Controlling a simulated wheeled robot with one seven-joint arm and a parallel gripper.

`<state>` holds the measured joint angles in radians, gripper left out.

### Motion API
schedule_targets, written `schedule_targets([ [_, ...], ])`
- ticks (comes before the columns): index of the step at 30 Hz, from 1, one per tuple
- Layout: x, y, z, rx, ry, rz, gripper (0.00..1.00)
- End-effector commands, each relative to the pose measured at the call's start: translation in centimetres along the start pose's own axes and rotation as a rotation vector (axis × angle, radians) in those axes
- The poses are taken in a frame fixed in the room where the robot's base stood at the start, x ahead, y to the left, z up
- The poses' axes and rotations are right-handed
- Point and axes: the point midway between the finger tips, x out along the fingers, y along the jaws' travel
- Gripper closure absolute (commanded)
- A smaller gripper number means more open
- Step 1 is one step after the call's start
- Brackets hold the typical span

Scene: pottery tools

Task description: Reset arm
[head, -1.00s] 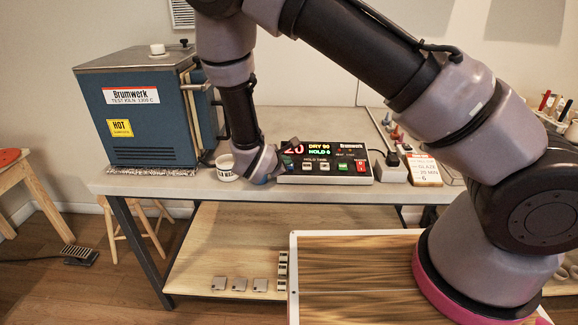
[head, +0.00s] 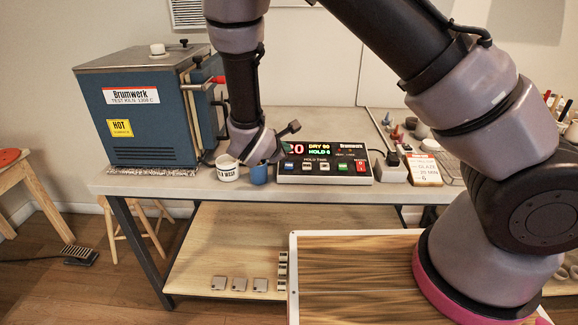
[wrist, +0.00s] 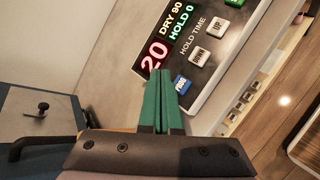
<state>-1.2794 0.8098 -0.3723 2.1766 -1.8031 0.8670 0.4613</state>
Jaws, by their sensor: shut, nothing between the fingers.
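My gripper (wrist: 160,78) shows in the wrist view with its two green fingers pressed together and nothing between them. Its tips appear in front of the control box (wrist: 214,72), near the blue button (wrist: 182,84); I cannot tell the exact gap. In the head view the end of my arm (head: 252,140) hangs over the bench, left of the control box (head: 325,180), and the fingertips are hard to make out.
A blue kiln (head: 150,115) stands at the bench's left. A white cup (head: 227,168) and a blue cup (head: 259,174) sit just below my wrist. A grey block (head: 390,171) and a glaze card (head: 424,170) are right of the box. Open space lies above the bench.

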Motion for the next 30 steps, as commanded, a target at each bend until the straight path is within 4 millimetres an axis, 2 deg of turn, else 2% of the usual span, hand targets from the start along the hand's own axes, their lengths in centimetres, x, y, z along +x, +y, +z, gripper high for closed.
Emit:
schedule_targets([
  [4,-0.6,0.4,0.4,0.000,0.001,0.000,1.00],
  [14,-0.6,0.5,0.6,0.003,-0.001,-0.003,1.00],
  [17,-0.6,0.8,1.9,0.050,-0.014,-0.028,1.00],
  [20,-0.5,1.5,5.0,0.164,-0.044,-0.093,1.00],
  [25,-0.9,2.1,12.7,0.457,-0.119,-0.262,1.00],
  [30,-2.6,1.7,19.9,0.759,-0.175,-0.426,1.00],
])
